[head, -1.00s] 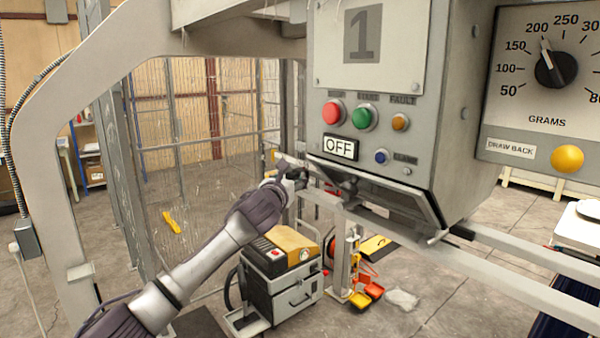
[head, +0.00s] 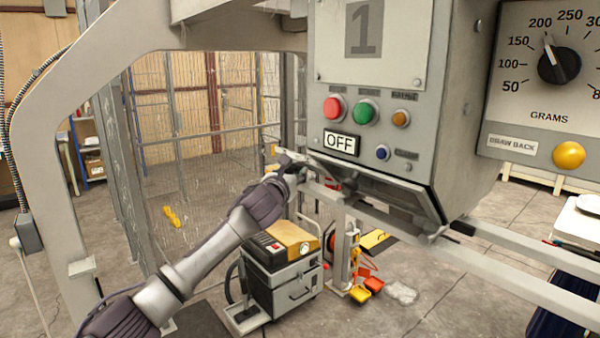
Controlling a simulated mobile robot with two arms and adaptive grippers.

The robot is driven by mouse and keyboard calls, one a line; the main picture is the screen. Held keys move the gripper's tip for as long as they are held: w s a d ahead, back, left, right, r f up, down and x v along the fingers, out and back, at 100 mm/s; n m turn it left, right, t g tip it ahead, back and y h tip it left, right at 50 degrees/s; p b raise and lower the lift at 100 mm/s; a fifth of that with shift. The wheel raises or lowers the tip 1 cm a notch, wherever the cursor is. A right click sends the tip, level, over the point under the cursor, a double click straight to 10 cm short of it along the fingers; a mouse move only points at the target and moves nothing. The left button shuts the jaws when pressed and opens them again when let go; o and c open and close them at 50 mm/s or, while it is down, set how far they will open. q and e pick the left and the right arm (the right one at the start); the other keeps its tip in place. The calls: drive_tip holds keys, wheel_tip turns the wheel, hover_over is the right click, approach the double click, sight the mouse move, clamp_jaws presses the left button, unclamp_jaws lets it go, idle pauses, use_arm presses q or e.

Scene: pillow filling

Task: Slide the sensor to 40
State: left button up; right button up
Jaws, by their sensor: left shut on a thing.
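My left gripper (head: 292,163) is at the left end of the tilted grey flap, under the control box. It is shut on a small pale grey part that appears to be the sensor, mostly hidden by the fingers. No scale with a 40 mark can be made out there. My right gripper is not in view.
Rails (head: 520,270) run to the lower right. A wheeled machine (head: 283,275) stands on the floor below.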

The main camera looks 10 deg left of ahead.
use_arm(q)
drive_tip(key=s+d+p, duration=0.1)
drive_tip(key=s+d, duration=0.3)
drive_tip(key=d, duration=0.1)
drive_tip(key=shift+r, duration=0.2)
idle(0.5)
drive_tip(key=shift+d, duration=0.1)
drive_tip(key=o, duration=0.7)
drive_tip(key=shift+c, duration=0.2)
drive_tip(key=shift+o, duration=0.5)
drive_tip(key=shift+w+d+f, duration=0.1)
drive_tip(key=shift+w+d, duration=0.05)
drive_tip(key=p, duration=0.2)
approach(315, 171)
drive_tip(key=shift+s, duration=2.5)
drive_tip(key=shift+a, duration=0.2)
